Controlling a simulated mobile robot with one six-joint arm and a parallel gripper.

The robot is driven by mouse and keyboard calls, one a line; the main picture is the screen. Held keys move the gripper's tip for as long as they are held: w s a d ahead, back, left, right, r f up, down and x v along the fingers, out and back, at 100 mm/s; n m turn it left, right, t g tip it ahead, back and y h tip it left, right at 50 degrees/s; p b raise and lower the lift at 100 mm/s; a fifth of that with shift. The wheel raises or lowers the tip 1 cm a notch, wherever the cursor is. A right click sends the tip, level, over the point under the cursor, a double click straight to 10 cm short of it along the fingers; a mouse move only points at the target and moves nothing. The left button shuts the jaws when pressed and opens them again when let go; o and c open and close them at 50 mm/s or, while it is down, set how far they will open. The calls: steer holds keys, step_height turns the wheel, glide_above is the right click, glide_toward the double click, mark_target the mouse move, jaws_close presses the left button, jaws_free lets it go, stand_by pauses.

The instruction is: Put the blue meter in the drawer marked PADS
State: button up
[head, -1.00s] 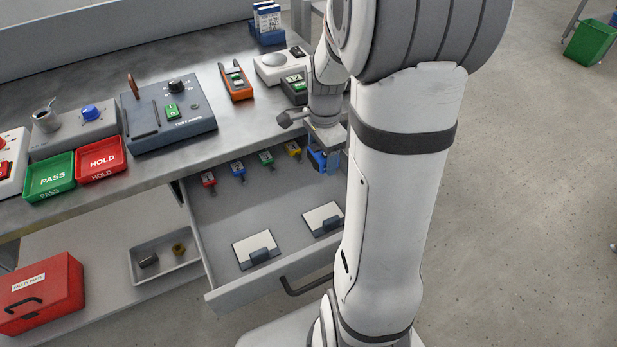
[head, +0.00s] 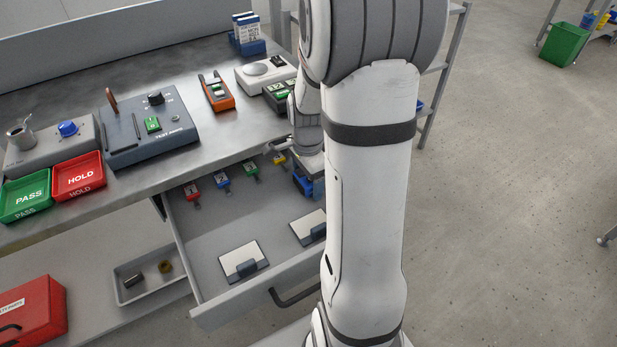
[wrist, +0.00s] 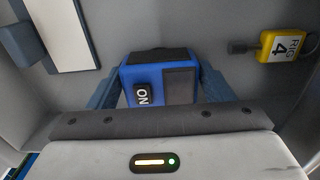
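The blue meter (wrist: 180,84) shows in the wrist view between the two blue fingers of my gripper (wrist: 160,88), which press against its sides. It has a dark top and an ON label. In the head view, the meter (head: 303,182) is at the right back of the open drawer (head: 205,238), partly hidden by my arm. I cannot tell whether it touches the drawer floor. My gripper (head: 308,162) is pointed down over it. No PADS marking is readable on the drawer; its front is seen from above.
The drawer holds two white pads (head: 239,259) in front and a row of coloured tags behind, including a yellow RIG 4 tag (wrist: 280,45) beside the meter. The bench top (head: 225,135) overhangs the drawer's back. A grey tray (head: 148,285) sits on the lower shelf.

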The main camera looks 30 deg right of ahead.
steer(key=shift+o, duration=1.2)
steer(key=shift+r, duration=0.15)
step_height(320, 180, up, 12)
steer(key=p, duration=0.3)
steer(key=s+a+r+n+t, duration=0.1)
steer(key=s+a+r+n, duration=0.1)
steer(key=s+a+n, duration=1)
steer(key=n, duration=0.5)
steer(key=shift+s+a+r+n+t, duration=0.2)
steer(key=shift+r+n+t, duration=0.1)
steer(key=shift+t, duration=0.1)
